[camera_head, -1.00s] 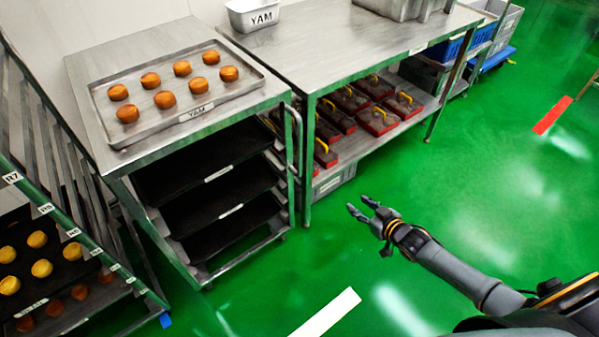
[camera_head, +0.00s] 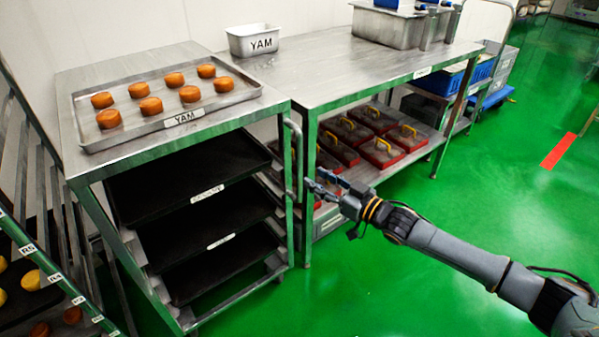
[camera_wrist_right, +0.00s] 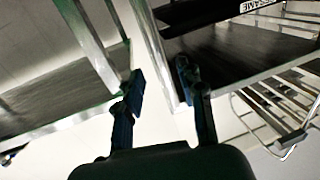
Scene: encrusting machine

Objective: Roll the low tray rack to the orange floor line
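The low tray rack (camera_head: 180,155) is a steel frame on the left of the head view. A tray marked YAM (camera_head: 92,141) with several orange-brown buns sits on its top, and dark trays (camera_head: 205,240) fill the levels below. A tubular handle (camera_head: 299,150) stands at its right side. My right gripper (camera_head: 314,183) is just right of this handle, its fingers spread. In the right wrist view the open fingers (camera_wrist_right: 158,92) appear either side of a metal upright; contact is not clear. A red-orange floor strip (camera_head: 558,151) lies far right. My left gripper is out of view.
A steel table (camera_head: 350,75) stands right of the rack, with red, yellow-handled boxes (camera_head: 380,153) on its lower shelf. A slanted rack (camera_head: 50,280) is close on the left. Green floor (camera_head: 480,210) is open at right.

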